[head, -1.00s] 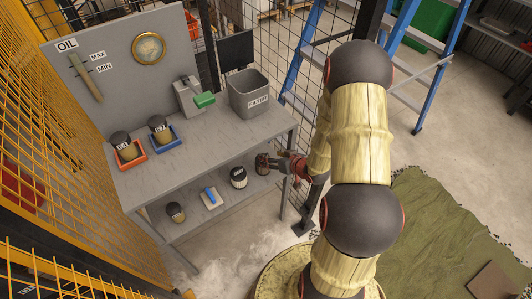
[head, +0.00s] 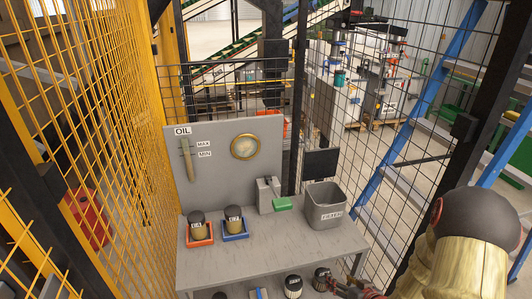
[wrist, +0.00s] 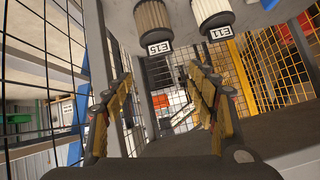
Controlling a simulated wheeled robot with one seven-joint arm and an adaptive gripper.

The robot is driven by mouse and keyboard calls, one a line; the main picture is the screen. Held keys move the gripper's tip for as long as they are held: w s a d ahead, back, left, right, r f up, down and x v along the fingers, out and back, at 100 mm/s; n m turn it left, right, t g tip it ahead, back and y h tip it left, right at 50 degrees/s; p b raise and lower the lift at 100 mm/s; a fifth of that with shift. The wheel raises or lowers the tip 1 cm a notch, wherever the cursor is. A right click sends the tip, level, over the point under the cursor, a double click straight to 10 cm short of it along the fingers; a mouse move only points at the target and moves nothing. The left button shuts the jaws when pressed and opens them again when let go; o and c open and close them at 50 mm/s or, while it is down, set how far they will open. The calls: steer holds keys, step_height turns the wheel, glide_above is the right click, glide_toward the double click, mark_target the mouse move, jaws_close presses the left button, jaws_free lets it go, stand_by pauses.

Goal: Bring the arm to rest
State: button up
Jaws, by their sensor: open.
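My arm (head: 465,245) shows at the lower right of the head view, cut off by the frame edge. Two labelled canisters, one tan (wrist: 153,25) and one white (wrist: 212,14), show at the top of that view, beyond the fingers.
A grey bench (head: 290,244) holds a red tray (head: 200,242), a blue tray (head: 236,238), each with a canister, and a grey bin (head: 325,206). Yellow mesh fencing (head: 120,130) is left; a blue ladder (head: 415,130) is right.

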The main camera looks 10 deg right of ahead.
steer(key=s+d+f+m+g+h, duration=0.1)
steer(key=s+d+f+g, duration=0.15)
steer(key=s, duration=0.35)
steer(key=s+d+f+g+h, duration=0.1)
steer(key=s+d+f+g, duration=0.1)
steer(key=s+f+g, duration=0.3)
steer(key=s+r+g+h, duration=0.1)
steer(key=s+r, duration=0.3)
steer(key=r, duration=0.3)
steer(key=s+a+r+n+t, duration=0.1)
steer(key=a+r, duration=0.6)
steer(key=r, duration=0.4)
steer(key=s+a+r+t+y, duration=0.1)
steer(key=a+r, duration=0.7)
steer(key=r, duration=0.3)
steer(key=s+a+r+n+t, duration=0.1)
steer(key=a+r, duration=0.7)
steer(key=r, duration=0.4)
steer(key=shift+s+n+y, duration=0.25)
steer(key=shift+n+y, duration=0.05)
steer(key=shift+y, duration=0.1)
